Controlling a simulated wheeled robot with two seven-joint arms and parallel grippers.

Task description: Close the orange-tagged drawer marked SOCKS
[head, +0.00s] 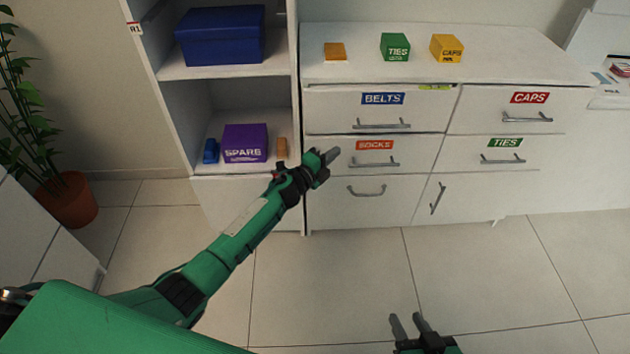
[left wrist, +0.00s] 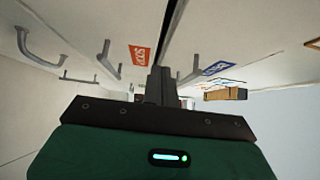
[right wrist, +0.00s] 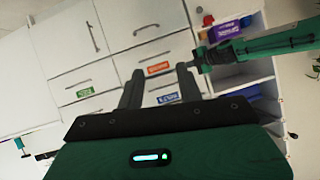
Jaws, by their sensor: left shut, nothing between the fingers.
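The white SOCKS drawer (head: 328,160) has an orange-red tag (head: 374,145) and a grey bar handle. It is in the left column, below the BELTS drawer (head: 330,98). Its front looks nearly flush; a dark gap runs along its top edge, and I cannot tell if it is fully in. The tag also shows in the left wrist view (left wrist: 139,62) and right wrist view (right wrist: 158,68). My left gripper (head: 332,155) is shut and empty at the drawer's left end, beside the tag; contact is unclear. My right gripper (head: 409,326) is open and empty, low over the floor.
The CAPS drawer (head: 480,100), TIES drawer (head: 465,155) and an untagged drawer (head: 325,205) surround it. Small boxes stand on the dresser top (head: 500,62). An open shelf with a purple SPARE box (head: 245,143) stands left. Floor in front is clear.

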